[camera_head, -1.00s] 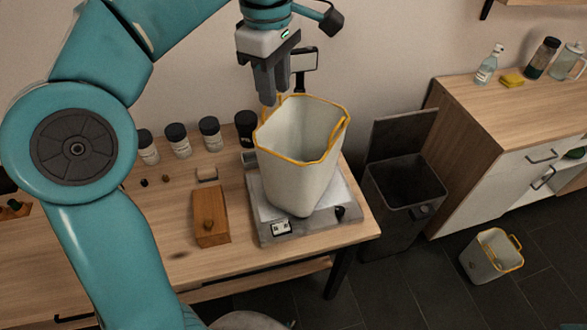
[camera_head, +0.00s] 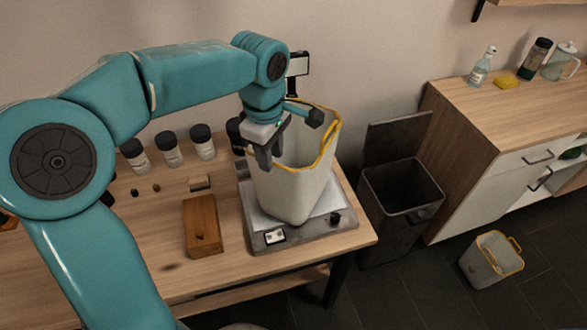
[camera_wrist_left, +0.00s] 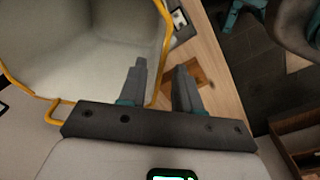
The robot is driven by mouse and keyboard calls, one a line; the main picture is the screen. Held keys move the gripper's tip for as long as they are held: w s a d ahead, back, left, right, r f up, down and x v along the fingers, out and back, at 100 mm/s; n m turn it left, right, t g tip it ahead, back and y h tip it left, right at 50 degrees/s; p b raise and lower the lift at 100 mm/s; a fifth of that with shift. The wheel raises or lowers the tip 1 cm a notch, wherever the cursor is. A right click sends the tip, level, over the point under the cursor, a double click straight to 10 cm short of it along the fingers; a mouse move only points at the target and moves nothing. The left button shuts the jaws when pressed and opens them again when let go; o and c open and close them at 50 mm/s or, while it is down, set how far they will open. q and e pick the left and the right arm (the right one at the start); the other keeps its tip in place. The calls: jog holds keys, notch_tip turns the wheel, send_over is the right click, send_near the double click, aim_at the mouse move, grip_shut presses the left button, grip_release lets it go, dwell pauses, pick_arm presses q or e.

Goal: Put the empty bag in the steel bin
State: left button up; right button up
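A pale bag with a yellow rim (camera_head: 290,188) stands upright and open on the scale. Its inside looks empty in the wrist view (camera_wrist_left: 95,60). My left gripper (camera_head: 266,160) is low at the bag's left rim. In the wrist view its fingers (camera_wrist_left: 160,85) are apart, with the yellow rim running between them, one finger over the bag's inside and one outside. The dark steel bin (camera_head: 395,225) stands on the floor right of the table, its lid up and its mouth open. My right gripper is not in view.
The scale (camera_head: 310,232) sits on the wooden table (camera_head: 140,240). A wooden block (camera_head: 203,225) and several dark-lidded jars (camera_head: 168,150) are to its left. A second yellow-rimmed container (camera_head: 490,262) stands on the floor by the cabinet (camera_head: 465,165).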

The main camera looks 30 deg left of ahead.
pick_arm(q)
jog(key=shift+w+d+f, duration=0.15)
jog(key=shift+w+f, duration=0.1)
jog(key=shift+s+r, duration=0.1)
jog(key=shift+s, duration=0.05)
jog(key=shift+c, duration=0.3)
jog(key=shift+s, duration=0.2)
jog(key=c, duration=0.5)
jog(key=shift+w, duration=0.2)
grip_shut()
jog(key=shift+s, duration=0.15)
